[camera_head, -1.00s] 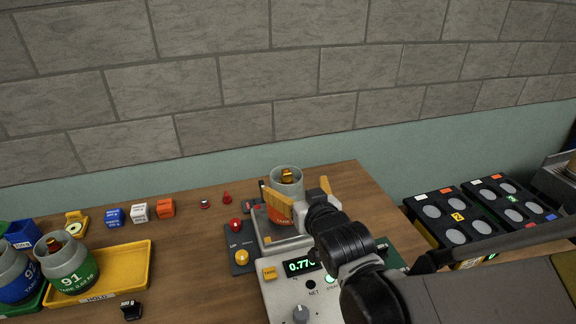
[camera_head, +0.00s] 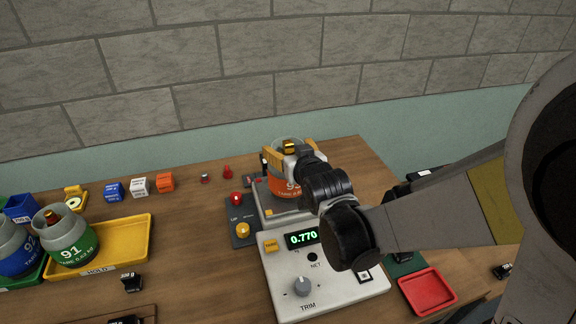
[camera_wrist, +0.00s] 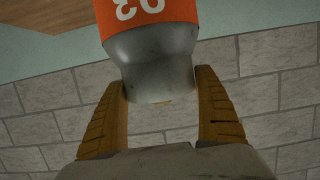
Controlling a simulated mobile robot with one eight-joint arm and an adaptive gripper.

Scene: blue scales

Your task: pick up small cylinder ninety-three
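The small cylinder 93, grey with an orange band (camera_head: 284,187), stands upright on the scale's pan in the head view. In the wrist view its orange band (camera_wrist: 148,12) appears upside down at the top, with its grey tapered shoulder and collar (camera_wrist: 152,60) below. My gripper (camera_head: 291,153) is at the cylinder's upper part. In the wrist view the two yellow fingers of my gripper (camera_wrist: 162,85) lie on either side of the collar, very close to it. Whether they press on it cannot be told. The scale (camera_head: 330,287) reads 0.770.
A yellow tray (camera_head: 135,234) at left holds the green cylinder 91 (camera_head: 70,250); blue cylinder 92 (camera_head: 15,262) is beside it. Small coloured blocks (camera_head: 139,186) stand along the back. A red tray (camera_head: 428,291) lies right of the scale. The wall is behind.

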